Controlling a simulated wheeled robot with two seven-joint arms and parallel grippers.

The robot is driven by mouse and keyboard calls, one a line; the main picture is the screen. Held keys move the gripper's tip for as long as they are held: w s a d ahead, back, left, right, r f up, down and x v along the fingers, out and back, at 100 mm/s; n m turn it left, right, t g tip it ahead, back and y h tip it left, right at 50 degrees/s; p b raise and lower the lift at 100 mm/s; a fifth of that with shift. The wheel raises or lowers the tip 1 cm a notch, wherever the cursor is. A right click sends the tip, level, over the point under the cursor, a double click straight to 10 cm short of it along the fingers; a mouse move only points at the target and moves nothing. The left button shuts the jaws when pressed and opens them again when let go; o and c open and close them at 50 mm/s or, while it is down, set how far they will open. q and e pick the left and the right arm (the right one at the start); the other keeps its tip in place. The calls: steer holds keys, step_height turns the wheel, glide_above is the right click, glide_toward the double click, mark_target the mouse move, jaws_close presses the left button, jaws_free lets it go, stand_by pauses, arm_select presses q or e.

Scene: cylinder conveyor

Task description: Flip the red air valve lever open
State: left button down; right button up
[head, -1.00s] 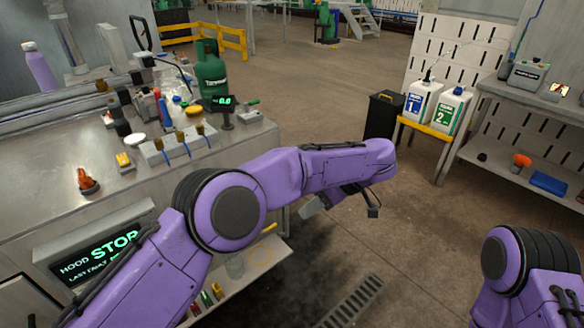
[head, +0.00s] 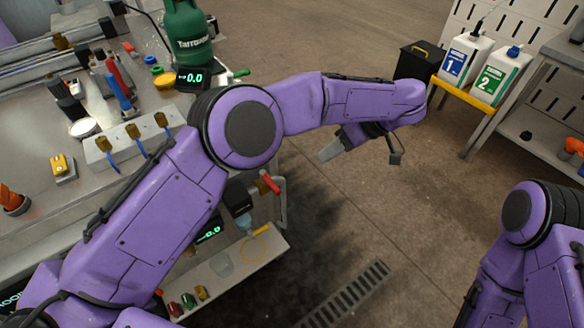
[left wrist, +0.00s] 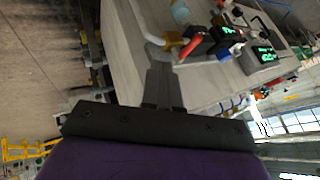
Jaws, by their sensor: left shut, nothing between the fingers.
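The red valve lever (head: 270,183) sits on a pale pipe at the end of the bench, below the worktop, beside my left arm. In the left wrist view the red lever (left wrist: 192,46) sticks out slanted from a yellowish fitting on the pipe, beyond my fingertips and a little to the right. My left gripper (head: 330,150) is shut and empty, pointing down-left, to the right of the lever and apart from it. Its closed fingers (left wrist: 162,72) show in the left wrist view. My right arm shows at the lower right; its gripper is out of view.
A lit gauge (head: 208,233) and a low shelf (head: 255,252) are at the bench end. A green gas cylinder (head: 188,35) and small parts crowd the worktop. Two white canisters (head: 465,60) stand on a yellow-edged stand at the right. The floor between is clear.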

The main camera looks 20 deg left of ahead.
mark_target(270, 185)
arm_select(q)
steer(key=s+a+f+p, duration=0.1)
steer(key=s+a+f, duration=0.4)
steer(key=a, duration=0.4)
steer(key=shift+s+f, duration=0.2)
steer(key=shift+f, duration=0.65)
arm_select(e)
steer(key=shift+s+r, duration=0.45)
steer(key=shift+r, duration=0.2)
arm_select(q)
steer(key=shift+s+m+p, duration=0.15)
steer(key=shift+m+p, duration=0.25)
steer(key=shift+p, duration=0.35)
arm_select(e)
steer(key=shift+r, duration=0.65)
arm_select(q)
steer(key=shift+s+t, duration=0.1)
steer(key=shift+t, duration=0.2)
arm_select(e)
steer(key=shift+r, duration=0.25)
